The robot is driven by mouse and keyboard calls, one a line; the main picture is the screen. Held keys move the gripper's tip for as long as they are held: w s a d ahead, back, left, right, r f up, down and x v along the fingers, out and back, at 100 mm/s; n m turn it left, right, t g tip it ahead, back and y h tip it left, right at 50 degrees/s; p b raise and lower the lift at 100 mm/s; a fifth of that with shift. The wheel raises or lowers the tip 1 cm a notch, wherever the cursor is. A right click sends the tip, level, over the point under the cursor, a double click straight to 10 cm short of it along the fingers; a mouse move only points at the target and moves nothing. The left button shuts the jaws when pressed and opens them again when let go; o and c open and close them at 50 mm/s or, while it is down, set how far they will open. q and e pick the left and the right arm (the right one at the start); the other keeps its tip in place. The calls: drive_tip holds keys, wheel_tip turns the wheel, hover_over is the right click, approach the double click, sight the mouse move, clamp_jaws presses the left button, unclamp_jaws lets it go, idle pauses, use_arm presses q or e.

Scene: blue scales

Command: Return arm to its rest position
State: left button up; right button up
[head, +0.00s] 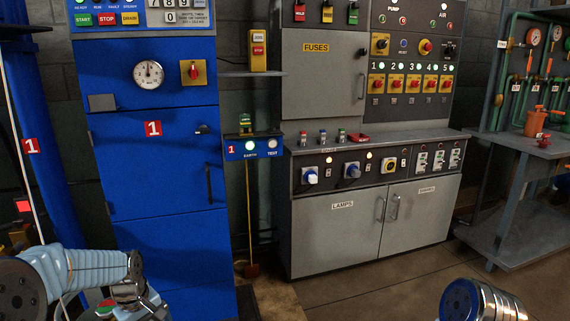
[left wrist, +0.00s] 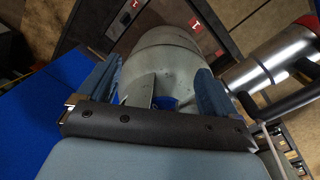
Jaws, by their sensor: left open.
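My left arm (head: 85,272) comes in from the left at the bottom of the head view, with a light blue ribbed sleeve and a shiny metal joint in front of the blue cabinet. My left gripper (left wrist: 158,72) shows in the left wrist view with its two blue fingers apart. A pale grey rounded body shows between and beyond the fingers; I cannot tell whether they touch it. A shiny metal arm link of mine (head: 482,302) shows at the bottom right of the head view. My right gripper is out of view.
A tall blue cabinet (head: 160,185) stands close at left, with a gauge and a handle. A grey cabinet (head: 335,225) with a switch panel stands in the middle. A bench (head: 520,225) with pipes and gauges is at right. Floor (head: 400,285) is open in front.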

use_arm(q)
drive_tip(key=s+d+f+m+h, duration=0.1)
drive_tip(key=s+d+f+m, duration=0.2)
drive_tip(key=s+d+f, duration=0.4)
drive_tip(key=s+d+f+m+h, duration=0.2)
drive_tip(key=s+d+f+m, duration=0.2)
drive_tip(key=s+d+f, duration=0.3)
drive_tip(key=s+d+x, duration=0.1)
drive_tip(key=x, duration=0.9)
drive_tip(key=shift+d, duration=0.45)
drive_tip(key=shift+m, duration=0.8)
drive_tip(key=s+d, duration=0.2)
drive_tip(key=s, duration=0.1)
drive_tip(key=s+d+f, duration=0.1)
drive_tip(key=shift+s+f, duration=0.1)
drive_tip(key=shift+s, duration=0.25)
drive_tip(key=shift+c, duration=0.2)
